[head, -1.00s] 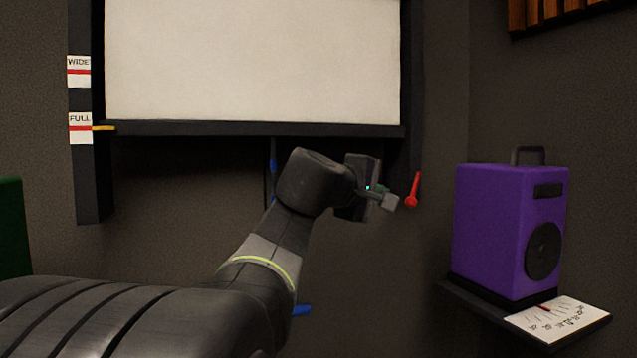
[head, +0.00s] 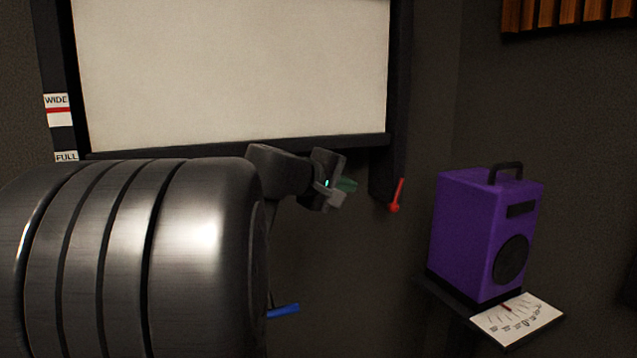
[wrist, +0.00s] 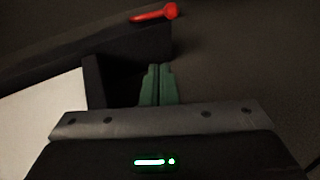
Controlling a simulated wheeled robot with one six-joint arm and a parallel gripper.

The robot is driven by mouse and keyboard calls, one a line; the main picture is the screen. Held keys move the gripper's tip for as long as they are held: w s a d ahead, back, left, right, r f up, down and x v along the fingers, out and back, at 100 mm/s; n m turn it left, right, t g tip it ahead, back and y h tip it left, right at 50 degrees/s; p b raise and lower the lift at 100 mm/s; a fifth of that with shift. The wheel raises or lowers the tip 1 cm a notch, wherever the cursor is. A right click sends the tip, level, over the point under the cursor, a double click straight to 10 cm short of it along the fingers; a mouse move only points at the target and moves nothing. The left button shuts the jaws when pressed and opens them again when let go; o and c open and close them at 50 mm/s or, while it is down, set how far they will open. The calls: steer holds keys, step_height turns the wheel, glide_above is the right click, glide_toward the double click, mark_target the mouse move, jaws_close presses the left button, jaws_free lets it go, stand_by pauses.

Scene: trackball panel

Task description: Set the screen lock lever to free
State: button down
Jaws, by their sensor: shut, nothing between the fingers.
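The red lever (head: 397,195) is mounted at the lower right end of the screen's frame, its arm pointing up and slightly right from a round red end at the bottom. It also shows near the top of the wrist view (wrist: 155,14). My gripper (head: 346,190) is to the left of the lever in the head view, apart from it. Its green fingers are together and empty in the wrist view (wrist: 158,84). The white screen (head: 230,75) hangs in its dark frame; my arm hides part of the lower left frame.
A purple speaker (head: 470,235) with a handle stands on a shelf at right, with a printed meter card (head: 517,318) in front. A blue handle (head: 283,311) is low below the screen. WIDE (head: 57,108) and FULL labels mark the left post. Wall between lever and speaker is clear.

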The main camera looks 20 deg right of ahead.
mark_target(397, 194)
steer(key=d+f, duration=0.1)
steer(key=d, duration=0.2)
steer(key=w+d+f, duration=0.1)
steer(key=d, duration=0.3)
steer(key=w+d+f, duration=0.1)
steer(key=d+f, duration=0.1)
steer(key=d, duration=0.1)
steer(key=shift+d, duration=0.15)
steer(key=f+b, duration=0.1)
steer(key=b, duration=0.4)
steer(key=shift+w+d+h, duration=0.1)
steer(key=shift+d+h, duration=0.05)
steer(key=shift+h, duration=0.25)
steer(key=b, duration=0.4)
steer(key=f+n+t+h+b, duration=0.1)
steer(key=b, duration=0.4)
steer(key=shift+d+h, duration=0.3)
steer(key=b, duration=0.3)
steer(key=shift+d+h, duration=0.15)
steer(key=shift+h, duration=0.25)
steer(key=shift+r, duration=0.2)
